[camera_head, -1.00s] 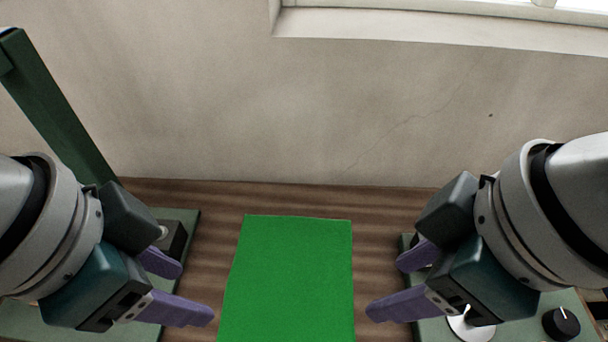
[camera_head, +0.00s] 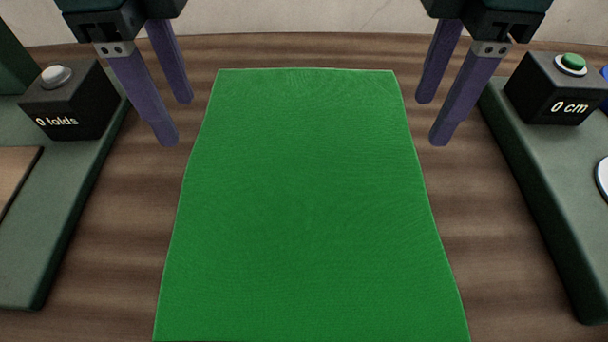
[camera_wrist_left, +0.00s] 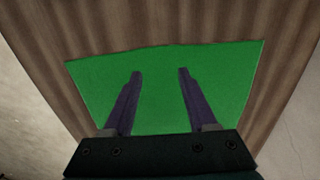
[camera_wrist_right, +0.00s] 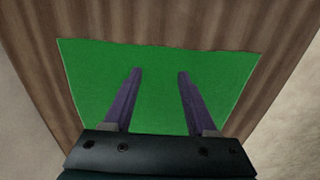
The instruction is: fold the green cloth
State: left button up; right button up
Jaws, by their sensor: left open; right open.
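The green cloth (camera_head: 305,210) lies flat and spread out on the wooden table, its near edge cut off by the bottom of the head view. My left gripper (camera_head: 180,120) is open and empty, above the table just left of the cloth's far left corner. My right gripper (camera_head: 432,120) is open and empty, just right of the far right corner. The cloth also shows beyond the open fingers in the left wrist view (camera_wrist_left: 160,85) and in the right wrist view (camera_wrist_right: 155,85). Neither gripper visibly touches it.
A black box reading "0 folds" (camera_head: 70,105) with a grey button stands on a green panel at left. A black box reading "0 cm" (camera_head: 550,95) with a green button stands on a green panel at right. Bare wooden table (camera_head: 120,230) flanks the cloth. A wall stands behind.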

aim_at(200, 167)
pick_arm(q)
notch_tip(200, 167, down, 7)
jog(key=shift+f, duration=0.15)
pick_arm(e)
notch_tip(200, 167, down, 7)
jog(key=shift+f, duration=0.15)
pick_arm(q)
jog(key=shift+f, duration=0.15)
pick_arm(e)
jog(key=shift+f, duration=0.15)
pick_arm(q)
jog(key=shift+c, duration=0.8)
pick_arm(e)
jog(key=shift+c, duration=0.8)
pick_arm(q)
jog(key=c, duration=0.7)
pick_arm(e)
jog(key=c, duration=0.7)
pick_arm(q)
grip_shut()
pick_arm(e)
grip_shut()
